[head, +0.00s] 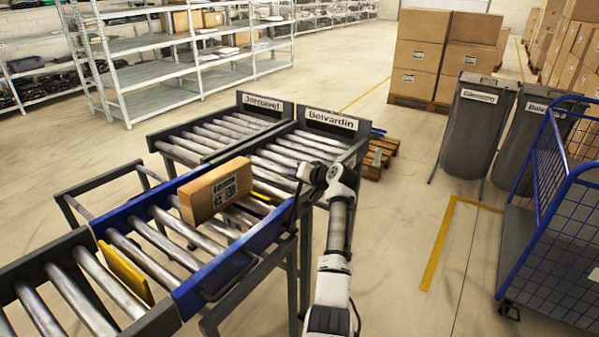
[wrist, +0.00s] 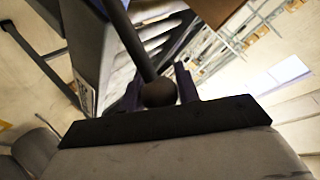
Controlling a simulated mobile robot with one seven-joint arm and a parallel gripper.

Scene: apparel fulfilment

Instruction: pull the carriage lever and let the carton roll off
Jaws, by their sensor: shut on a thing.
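The carriage is a blue-framed roller section (head: 226,262) in the middle of the conveyor line. My gripper (head: 308,176) is at the carriage's far right corner. It is shut on the carriage lever (head: 294,207), a dark rod with a round knob (wrist: 160,93), which sits between the fingers in the wrist view. The carriage's far end faces the lane marked Belvardin (head: 331,119); the lane marked Jornavel (head: 262,103) is to its left. Both lanes are empty where visible.
A yellow plate (head: 125,270) stands across the near rollers, and another yellow piece (head: 268,190) shows beyond the carton. A blue cage trolley (head: 560,220) and grey bins (head: 475,130) stand right.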

